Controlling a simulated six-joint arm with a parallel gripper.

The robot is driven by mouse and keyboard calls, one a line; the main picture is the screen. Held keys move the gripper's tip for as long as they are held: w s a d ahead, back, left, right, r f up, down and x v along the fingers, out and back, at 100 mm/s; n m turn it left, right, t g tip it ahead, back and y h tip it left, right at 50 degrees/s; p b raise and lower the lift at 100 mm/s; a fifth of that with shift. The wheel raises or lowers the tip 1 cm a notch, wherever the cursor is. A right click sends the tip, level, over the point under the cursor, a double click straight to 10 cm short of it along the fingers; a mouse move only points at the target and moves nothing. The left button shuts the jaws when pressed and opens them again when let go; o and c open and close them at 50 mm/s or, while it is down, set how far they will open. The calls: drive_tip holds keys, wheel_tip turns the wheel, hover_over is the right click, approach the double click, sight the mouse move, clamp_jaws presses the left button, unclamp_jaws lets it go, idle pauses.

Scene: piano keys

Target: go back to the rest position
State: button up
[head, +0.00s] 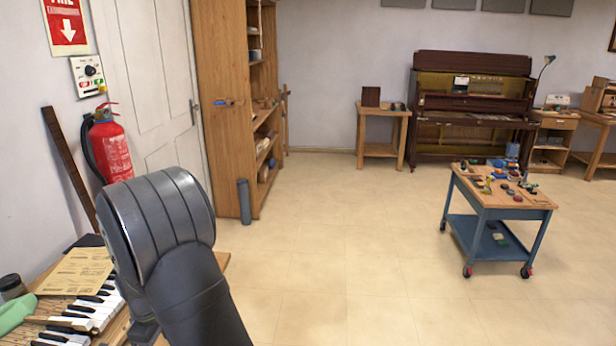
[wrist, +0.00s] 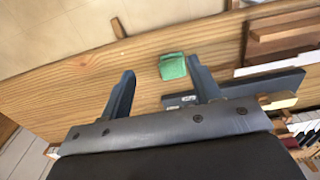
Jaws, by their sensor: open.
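My gripper (wrist: 160,66) is open, its two dark fingers spread over the wooden bench (wrist: 85,92) in the wrist view. A small green block (wrist: 172,66) lies on the bench, seen between the fingers and closer to the right one. I cannot tell how far above it the fingers are; nothing shows held. In the head view my dark arm fills the lower left, and the gripper end is hidden. Piano keys (head: 85,318) lie on the bench at its lower left. Some keys (wrist: 305,130) also show at the right edge of the wrist view.
A dark grey bar (wrist: 240,88) and brown wooden pieces (wrist: 285,28) lie right of the fingers. A paper sheet (head: 75,270), jar (head: 12,286) and green object (head: 16,312) are on the bench. A tool cart (head: 498,205) stands far right. The floor between is clear.

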drive_tip(key=w+d+r, duration=0.4)
drive_tip(key=d+r, duration=0.1)
drive_tip(key=d, duration=0.4)
drive_tip(key=w+d+f+m, duration=0.3)
drive_tip(key=d+m, duration=0.3)
drive_tip(key=d, duration=0.4)
drive_tip(key=w+d+f+m, duration=0.4)
drive_tip(key=d+f+m, duration=0.1)
drive_tip(key=d, duration=0.5)
drive_tip(key=w+d+f+m, duration=0.4)
drive_tip(key=d+m, duration=0.2)
drive_tip(key=d, duration=0.4)
drive_tip(key=shift+d+f+m, duration=0.15)
drive_tip(key=shift+d+m, duration=0.15)
drive_tip(key=shift+m, duration=0.1)
drive_tip(key=shift+w, duration=0.1)
drive_tip(key=s+a+r+n, duration=0.1)
drive_tip(key=a+r+n, duration=0.2)
drive_tip(key=a, duration=0.5)
drive_tip(key=s+a+r+n, duration=0.2)
drive_tip(key=a+n, duration=0.4)
drive_tip(key=a, duration=0.3)
drive_tip(key=shift+a+r, duration=0.2)
drive_tip(key=shift+r, duration=0.45)
